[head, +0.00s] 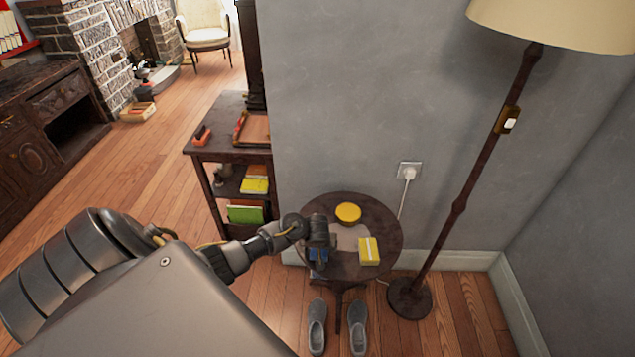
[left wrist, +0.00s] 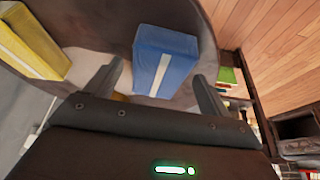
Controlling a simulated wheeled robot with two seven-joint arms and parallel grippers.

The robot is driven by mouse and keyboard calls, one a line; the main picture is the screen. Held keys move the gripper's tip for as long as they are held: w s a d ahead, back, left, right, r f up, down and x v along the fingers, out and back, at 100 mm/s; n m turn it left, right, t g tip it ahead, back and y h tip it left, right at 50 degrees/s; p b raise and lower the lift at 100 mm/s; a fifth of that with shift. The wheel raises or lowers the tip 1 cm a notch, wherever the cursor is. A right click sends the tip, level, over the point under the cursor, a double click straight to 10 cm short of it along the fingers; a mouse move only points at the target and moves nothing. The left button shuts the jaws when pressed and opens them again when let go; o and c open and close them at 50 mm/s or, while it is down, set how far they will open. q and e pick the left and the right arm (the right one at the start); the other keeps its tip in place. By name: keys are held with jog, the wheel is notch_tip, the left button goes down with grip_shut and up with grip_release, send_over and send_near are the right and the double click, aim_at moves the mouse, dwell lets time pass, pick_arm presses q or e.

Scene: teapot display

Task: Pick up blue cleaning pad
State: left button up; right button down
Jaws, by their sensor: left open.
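The blue cleaning pad (left wrist: 165,60), a blue block with a pale stripe, lies on the small round dark table (head: 385,218). In the left wrist view it sits just ahead of and between the fingers of my left gripper (left wrist: 160,88), which is open. In the head view my left gripper (head: 318,255) is over the table's left side, and only a bit of the blue pad (head: 317,254) shows beside it. Whether the fingers touch the pad I cannot tell. My right gripper is not in view.
A yellow pad (head: 369,251) and a round yellow tin (head: 348,212) stand on the table. A floor lamp (head: 461,200) stands right of it. Grey shoes (head: 358,325) are on the floor in front. A dark shelf (head: 228,150) stands behind left.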

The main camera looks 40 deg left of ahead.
pick_arm(q)
jog(key=shift+f, duration=0.25)
dwell(0.3)
jog(key=shift+c, duration=0.3)
jog(key=c, duration=1)
jog(key=shift+r, duration=0.1)
jog(key=shift+r, duration=0.2)
notch_tip(320, 180, up, 3)
jog(key=shift+d+f+p, duration=0.1)
jog(key=shift+p, duration=0.3)
jog(key=s+d+r+p, duration=0.2)
jog(key=s+d+r, duration=0.4)
jog(key=s+r, duration=0.4)
jog(key=shift+s+p, duration=0.4)
jog(key=shift+s, duration=0.8)
